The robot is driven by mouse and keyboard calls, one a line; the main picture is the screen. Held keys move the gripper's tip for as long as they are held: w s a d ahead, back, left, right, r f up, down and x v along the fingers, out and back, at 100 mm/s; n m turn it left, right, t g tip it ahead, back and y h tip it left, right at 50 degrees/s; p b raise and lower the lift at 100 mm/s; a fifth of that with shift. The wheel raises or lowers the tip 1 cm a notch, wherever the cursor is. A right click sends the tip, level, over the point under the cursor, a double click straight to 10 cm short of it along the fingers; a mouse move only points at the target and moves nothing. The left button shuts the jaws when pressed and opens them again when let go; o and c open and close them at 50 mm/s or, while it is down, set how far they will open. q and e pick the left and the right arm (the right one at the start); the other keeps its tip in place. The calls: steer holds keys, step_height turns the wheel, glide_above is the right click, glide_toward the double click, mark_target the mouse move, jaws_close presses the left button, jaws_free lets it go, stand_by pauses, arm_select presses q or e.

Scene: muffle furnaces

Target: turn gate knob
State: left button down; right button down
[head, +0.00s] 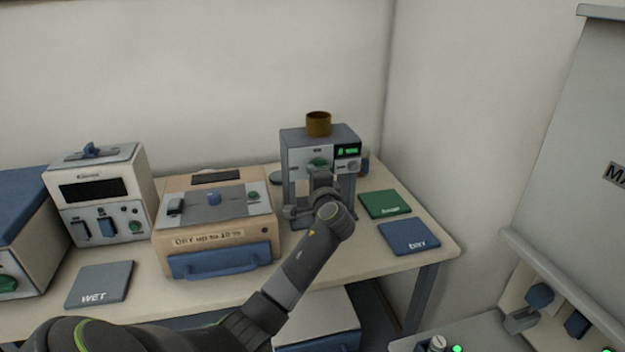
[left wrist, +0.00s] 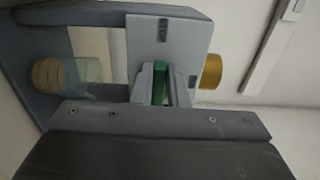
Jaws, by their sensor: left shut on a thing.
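The grey dispenser-like device (head: 345,138) stands at the back of the table. It has a brown cup (head: 318,124) on top and a small green-lit display (head: 348,151). Its green gate knob (head: 318,163) is on the front face, partly covered by my gripper. My left gripper (head: 320,180) is in front of the device. In the left wrist view the green knob (left wrist: 160,83) sits between the two fingers (left wrist: 161,90), which are shut on it. The brown cup also shows there (left wrist: 211,71). My right gripper is not in view.
Green (head: 385,204) and blue (head: 408,238) mats lie right of the device. A beige box with a blue handle (head: 220,260) stands close on its left, then a meter (head: 98,190) and a grey WET mat (head: 100,284).

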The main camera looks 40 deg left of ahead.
arm_select(q)
steer(key=shift+f, duration=0.15)
stand_by(0.3)
steer(key=c, duration=1.4)
jaws_free()
steer(key=shift+c, duration=0.2)
steer(key=b+v, duration=0.2)
steer(key=v, duration=1.5)
steer(key=shift+s, duration=0.2)
steer(key=shift+d, duration=0.1)
